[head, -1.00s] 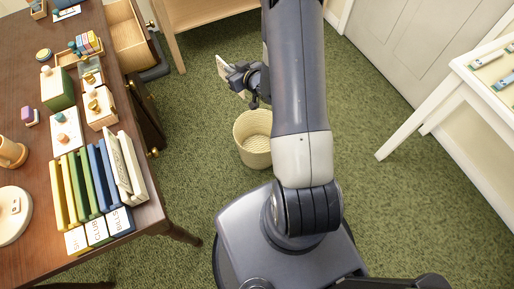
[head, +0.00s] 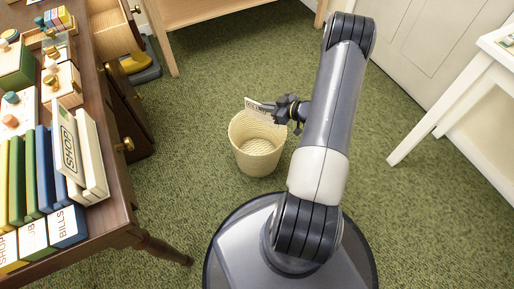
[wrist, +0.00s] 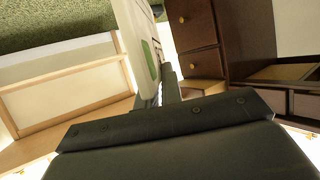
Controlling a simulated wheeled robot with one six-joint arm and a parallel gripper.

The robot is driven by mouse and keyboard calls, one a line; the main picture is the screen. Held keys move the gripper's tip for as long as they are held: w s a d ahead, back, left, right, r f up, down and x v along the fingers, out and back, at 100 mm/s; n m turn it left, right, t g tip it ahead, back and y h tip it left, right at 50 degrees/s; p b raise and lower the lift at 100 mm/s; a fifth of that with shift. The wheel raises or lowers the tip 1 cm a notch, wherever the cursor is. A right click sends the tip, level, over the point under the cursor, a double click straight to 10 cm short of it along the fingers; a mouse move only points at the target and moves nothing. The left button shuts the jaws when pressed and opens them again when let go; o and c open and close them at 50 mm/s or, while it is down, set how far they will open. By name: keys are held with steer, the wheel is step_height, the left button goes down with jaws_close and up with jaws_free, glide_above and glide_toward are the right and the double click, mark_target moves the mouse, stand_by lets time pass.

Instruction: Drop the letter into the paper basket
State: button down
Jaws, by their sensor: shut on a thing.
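The letter (head: 259,106) is a small pale card with dark print, held in my gripper (head: 279,110) in the head view. My gripper is shut on it, above the far rim of the paper basket. In the wrist view the letter (wrist: 135,45) stands on edge between the jaws, with a green patch on its face. The paper basket (head: 257,150) is a round cream woven bin, upright on the green carpet. Its visible inside looks empty. The basket cannot be made out in the wrist view.
A dark wooden desk (head: 106,215) with books, boxes and small blocks stands at left, with an open drawer (head: 115,32). A white table (head: 470,75) is at right. Carpet between the basket and the white table is clear.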

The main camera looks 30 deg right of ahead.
mark_target(266, 116)
steer(key=shift+f+b, duration=2.05)
steer(key=shift+f, duration=0.85)
steer(key=c, duration=1.5)
jaws_free()
steer(key=p+v, duration=0.3)
steer(key=v, duration=0.7)
steer(key=shift+s+r, duration=0.25)
steer(key=shift+s, duration=0.05)
steer(key=shift+w+d, duration=0.1)
